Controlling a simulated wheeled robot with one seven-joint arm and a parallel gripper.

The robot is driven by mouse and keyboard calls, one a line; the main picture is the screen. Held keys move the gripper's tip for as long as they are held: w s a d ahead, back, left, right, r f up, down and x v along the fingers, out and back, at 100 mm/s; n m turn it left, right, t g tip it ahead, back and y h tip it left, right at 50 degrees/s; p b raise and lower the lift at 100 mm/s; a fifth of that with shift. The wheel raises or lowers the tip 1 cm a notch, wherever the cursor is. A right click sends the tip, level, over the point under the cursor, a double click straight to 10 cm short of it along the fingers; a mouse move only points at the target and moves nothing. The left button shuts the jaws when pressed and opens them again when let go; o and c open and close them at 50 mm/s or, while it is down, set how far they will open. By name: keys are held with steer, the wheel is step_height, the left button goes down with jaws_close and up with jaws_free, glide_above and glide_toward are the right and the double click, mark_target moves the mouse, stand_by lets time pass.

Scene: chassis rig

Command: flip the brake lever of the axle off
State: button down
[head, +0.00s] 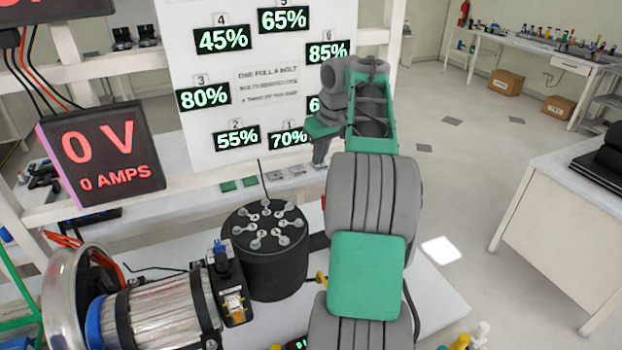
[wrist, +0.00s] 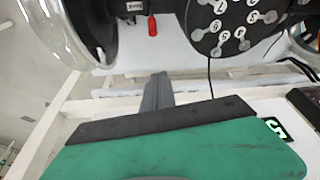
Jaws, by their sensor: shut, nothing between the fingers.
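The axle assembly (head: 155,308) lies at the lower left in the head view, with a shiny wheel rim, a ribbed silver cylinder and a black bracket (head: 228,285). A small blue part (head: 218,247) stands on the bracket. In the wrist view a small red lever-like piece (wrist: 152,26) sits beside a white label, between the shiny rim and the numbered bolt disc. I cannot tell for certain which part is the brake lever. My gripper (head: 319,152) is shut and empty, beyond and above the bolt drum, apart from the axle. Its grey fingers (wrist: 157,92) show in the wrist view.
A black drum (head: 265,265) with several numbered bolts stands right of the axle. Behind it is a white board (head: 262,80) with percentage displays. A voltage display (head: 102,155) reads 0 V at left. A white side table (head: 560,185) is at right, with open floor between.

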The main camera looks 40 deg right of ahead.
steer(key=shift+s+r, duration=0.1)
steer(key=shift+s, duration=0.05)
steer(key=shift+a, duration=0.1)
step_height(320, 180, down, 10)
steer(key=shift+s+r, duration=0.25)
steer(key=shift+s, duration=0.1)
steer(key=shift+s+b, duration=0.1)
steer(key=shift+b, duration=0.35)
